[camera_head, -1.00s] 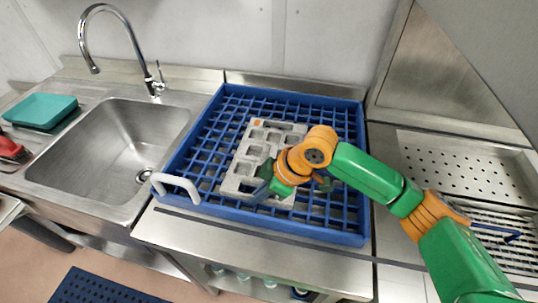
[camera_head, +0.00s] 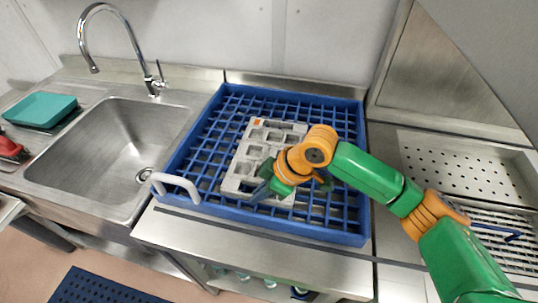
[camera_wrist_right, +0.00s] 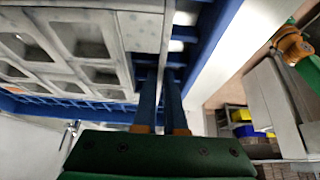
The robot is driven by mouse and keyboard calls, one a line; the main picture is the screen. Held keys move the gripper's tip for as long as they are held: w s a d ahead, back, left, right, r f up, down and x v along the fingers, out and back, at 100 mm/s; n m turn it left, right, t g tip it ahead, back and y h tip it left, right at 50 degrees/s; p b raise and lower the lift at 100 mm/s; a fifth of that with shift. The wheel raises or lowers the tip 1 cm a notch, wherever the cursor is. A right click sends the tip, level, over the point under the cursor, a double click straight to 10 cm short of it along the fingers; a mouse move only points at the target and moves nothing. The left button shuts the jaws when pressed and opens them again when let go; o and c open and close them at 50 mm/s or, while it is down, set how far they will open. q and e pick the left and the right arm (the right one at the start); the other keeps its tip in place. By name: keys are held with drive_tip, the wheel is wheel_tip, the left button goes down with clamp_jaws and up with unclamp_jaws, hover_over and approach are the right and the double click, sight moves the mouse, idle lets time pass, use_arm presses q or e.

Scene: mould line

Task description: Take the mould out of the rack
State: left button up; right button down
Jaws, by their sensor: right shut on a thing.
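The mould (camera_head: 241,168) is a pale grey slab with several square cavities and a small orange mark at its far left corner. It lies flat in the blue rack (camera_head: 310,231), on its grid floor. My right gripper (camera_head: 259,192) is shut on the mould's near edge. In the right wrist view the two blue fingers (camera_wrist_right: 161,98) point at the mould (camera_wrist_right: 62,68), whose cavities fill the upper left. The fingertips' exact contact is partly hidden by the wrist in the head view. My left gripper is not in view.
A white handle (camera_head: 177,187) stands on the rack's left side. A steel sink (camera_head: 105,150) with a tall tap (camera_head: 135,45) is at the left, with a teal tray (camera_head: 40,109) beyond it. A perforated steel tray (camera_head: 465,160) lies at the right.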

idle(0.7)
drive_tip(key=shift+w+r, duration=0.1)
drive_tip(key=shift+r, duration=0.2)
wheel_tip(320, 180, up, 3)
drive_tip(key=shift+f, duration=0.1)
drive_tip(key=s+r, duration=0.2)
drive_tip(key=s+a+r+b, duration=0.1)
drive_tip(key=r, duration=0.1)
drive_tip(key=shift+s+a+r, duration=0.15)
drive_tip(key=shift+s, duration=0.2)
drive_tip(key=s+a+r+p, duration=0.3)
drive_tip(key=s+r, duration=0.6)
drive_tip(key=shift+s+r, duration=0.15)
drive_tip(key=shift+s, duration=0.25)
